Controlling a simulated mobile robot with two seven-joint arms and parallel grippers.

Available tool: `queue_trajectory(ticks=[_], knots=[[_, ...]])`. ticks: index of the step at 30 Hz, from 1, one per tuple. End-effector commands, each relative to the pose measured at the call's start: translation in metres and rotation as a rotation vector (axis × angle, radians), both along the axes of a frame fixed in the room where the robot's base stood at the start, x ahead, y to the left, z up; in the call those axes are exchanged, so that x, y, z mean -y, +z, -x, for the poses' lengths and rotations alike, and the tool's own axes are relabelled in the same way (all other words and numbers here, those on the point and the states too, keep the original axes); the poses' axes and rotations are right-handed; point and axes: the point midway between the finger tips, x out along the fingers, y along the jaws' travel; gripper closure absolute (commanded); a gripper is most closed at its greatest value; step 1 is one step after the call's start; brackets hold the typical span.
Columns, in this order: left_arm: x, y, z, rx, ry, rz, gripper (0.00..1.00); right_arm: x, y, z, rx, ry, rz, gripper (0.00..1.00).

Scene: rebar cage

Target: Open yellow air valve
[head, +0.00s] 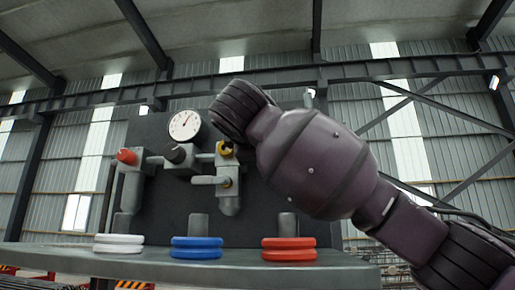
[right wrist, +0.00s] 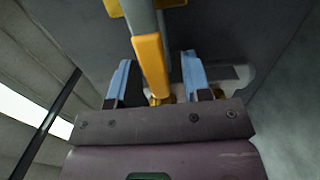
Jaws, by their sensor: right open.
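A yellow lever (right wrist: 152,65) hangs from a grey pipe (right wrist: 142,16) in the right wrist view. My right gripper (right wrist: 157,64) is open, with one blue finger on each side of the lever's lower part. I cannot tell whether either finger touches it. The right fingers are hidden there. My left gripper is not in view.
The dark panel (head: 160,210) also carries a round gauge (head: 184,125) and a red knob (head: 127,157). White (head: 119,243), blue (head: 197,248) and red (head: 289,249) ring stacks sit on the grey shelf (head: 60,258) below. The space left of the panel is clear.

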Motion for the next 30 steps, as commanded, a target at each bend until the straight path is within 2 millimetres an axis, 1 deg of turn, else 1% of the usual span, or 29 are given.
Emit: queue_trajectory(ticks=[5,12,18,24,30], knots=[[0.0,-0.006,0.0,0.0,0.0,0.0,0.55,-0.004,-0.001,0.016,0.003,0.003,0.0,0.55],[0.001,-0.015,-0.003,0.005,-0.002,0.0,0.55,-0.013,-0.002,0.058,0.003,0.004,0.002,0.55],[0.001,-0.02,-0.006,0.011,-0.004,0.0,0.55,-0.019,-0.001,0.088,0.001,0.002,0.001,0.55],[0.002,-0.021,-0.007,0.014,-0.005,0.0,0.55,-0.022,0.0,0.103,0.001,0.001,0.001,0.55],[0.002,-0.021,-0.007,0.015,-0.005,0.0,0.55,-0.022,0.0,0.106,0.0,0.001,0.001,0.55]])
